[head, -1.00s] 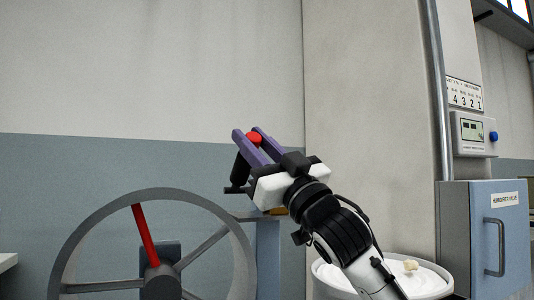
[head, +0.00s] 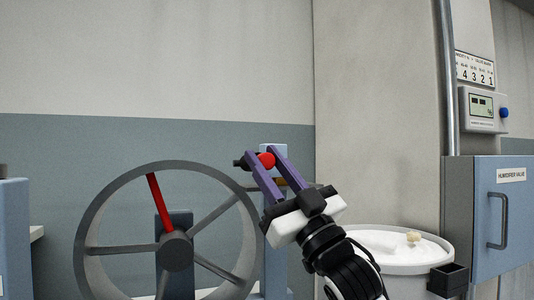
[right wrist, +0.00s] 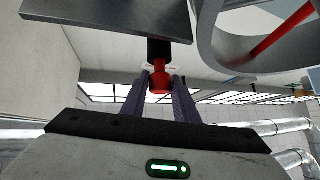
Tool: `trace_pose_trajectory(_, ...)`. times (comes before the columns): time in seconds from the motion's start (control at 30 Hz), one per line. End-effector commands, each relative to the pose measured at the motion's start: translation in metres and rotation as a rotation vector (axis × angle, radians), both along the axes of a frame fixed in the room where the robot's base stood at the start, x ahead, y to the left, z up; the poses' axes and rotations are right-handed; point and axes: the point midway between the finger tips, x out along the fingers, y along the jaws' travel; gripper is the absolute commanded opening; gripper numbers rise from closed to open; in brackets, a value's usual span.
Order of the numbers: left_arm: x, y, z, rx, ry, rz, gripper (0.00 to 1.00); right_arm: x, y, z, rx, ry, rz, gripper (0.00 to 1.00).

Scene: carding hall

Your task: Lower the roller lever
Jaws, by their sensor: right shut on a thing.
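The roller lever shows its red knob (head: 266,160) in the head view, with a short dark part just left of it. My right gripper (head: 262,156) has its purple fingers closed around the knob. In the right wrist view the red knob (right wrist: 160,80) sits between the fingertips of the right gripper (right wrist: 159,84), with a black shaft (right wrist: 158,50) above it. The rest of the lever is mostly hidden behind the fingers. My left gripper is not in view.
A grey spoked wheel (head: 98,215) with one red spoke stands left of my right gripper. A blue post (head: 274,250) is behind the gripper. A white-topped drum (head: 385,242) stands at right, before a blue humidifier valve cabinet (head: 510,235). A display panel (head: 482,108) hangs above the cabinet.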

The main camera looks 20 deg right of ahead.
Motion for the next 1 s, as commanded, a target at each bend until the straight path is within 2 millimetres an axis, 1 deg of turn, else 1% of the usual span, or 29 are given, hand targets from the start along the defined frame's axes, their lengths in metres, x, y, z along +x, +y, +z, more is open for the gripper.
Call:
trace_pose_trajectory(0.03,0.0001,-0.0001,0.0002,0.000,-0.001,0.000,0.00,0.0042,0.0019,-0.0081,0.005,0.020,0.007,0.00)
trace_pose_trajectory(0.1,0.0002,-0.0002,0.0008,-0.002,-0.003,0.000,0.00,0.0046,0.0020,-0.0097,0.005,0.022,0.008,0.00)
trace_pose_trajectory(0.53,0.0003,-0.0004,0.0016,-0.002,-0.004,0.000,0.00,0.0061,0.0026,-0.0123,0.005,0.027,0.008,0.00)
trace_pose_trajectory(0.57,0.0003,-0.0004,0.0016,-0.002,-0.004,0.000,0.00,0.0060,0.0026,-0.0122,0.004,0.026,0.008,0.32)
trace_pose_trajectory(0.6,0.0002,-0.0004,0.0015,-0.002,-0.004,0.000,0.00,0.0057,0.0024,-0.0119,0.004,0.025,0.007,0.38)
trace_pose_trajectory(0.63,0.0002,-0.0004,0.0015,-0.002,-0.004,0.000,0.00,0.0055,0.0021,-0.0114,0.003,0.023,0.007,0.43)
trace_pose_trajectory(1.0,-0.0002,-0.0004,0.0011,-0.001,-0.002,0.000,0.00,0.0014,0.0002,-0.0092,0.001,0.013,0.002,0.43)
